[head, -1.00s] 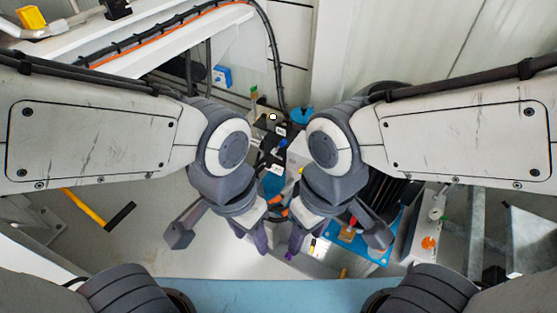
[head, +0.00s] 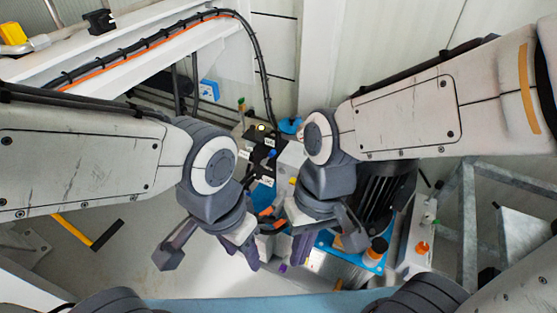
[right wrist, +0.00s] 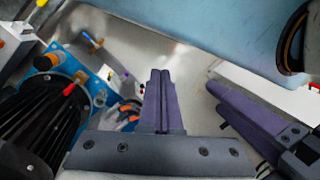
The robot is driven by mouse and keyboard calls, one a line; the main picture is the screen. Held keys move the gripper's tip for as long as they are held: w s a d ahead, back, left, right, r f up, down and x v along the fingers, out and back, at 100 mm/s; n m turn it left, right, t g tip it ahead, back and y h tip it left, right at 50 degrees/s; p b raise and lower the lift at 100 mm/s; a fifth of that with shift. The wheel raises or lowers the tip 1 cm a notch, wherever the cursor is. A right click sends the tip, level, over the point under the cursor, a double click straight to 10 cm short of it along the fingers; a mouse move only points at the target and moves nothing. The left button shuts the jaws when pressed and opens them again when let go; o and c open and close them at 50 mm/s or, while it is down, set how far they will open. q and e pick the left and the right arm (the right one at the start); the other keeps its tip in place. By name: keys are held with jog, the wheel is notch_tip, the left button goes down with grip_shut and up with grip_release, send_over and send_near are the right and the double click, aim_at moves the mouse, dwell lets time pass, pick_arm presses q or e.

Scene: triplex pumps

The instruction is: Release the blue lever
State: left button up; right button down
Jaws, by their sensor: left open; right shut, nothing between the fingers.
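A small blue lever-like part (head: 271,153) shows on the dark block with white labels at the back centre in the head view; its exact position is too small to tell. My left gripper (head: 250,252) is in front of it, lower in the picture, and apart from it. It is open and empty. My right gripper (head: 300,245) is just right of the left one, also apart from the blue part. Its purple fingers are pressed together with nothing between them in the right wrist view (right wrist: 158,75). A blue handle (right wrist: 92,41) shows there too; I cannot tell whether it is the lever.
A black finned motor (head: 385,195) stands on a blue base (head: 350,252) at the right. Grey metal framing (head: 466,215) stands further right. A black cable (head: 262,70) hangs behind. Open floor lies between hammer and grippers.

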jog(key=w+d+f+m+t+y+b, duration=0.15)
jog(key=w+f+m+y+b, duration=0.4)
jog(key=w+m+y, duration=0.95)
jog(key=w+d+f+m+t+h+b, duration=0.1)
jog(key=w+d+f+m+t+h, duration=0.1)
jog(key=w+d+m+t, duration=0.2)
jog(key=w+d+f+m+t+h+b, duration=0.1)
jog(key=w+d+f+m+t+h, duration=0.1)
jog(key=d+m+t, duration=0.4)
jog(key=w+d+m+h, duration=0.1)
jog(key=w+d+m, duration=0.1)
jog(key=m, duration=0.3)
jog(key=shift+w+d, duration=0.3)
jog(key=shift+d, duration=0.4)
jog(key=shift+a, duration=0.1)
jog(key=b, duration=0.4)
send_near(272, 158)
jog(key=x, duration=0.5)
jog(key=shift+f, duration=0.1)
jog(key=shift+w+a, duration=0.3)
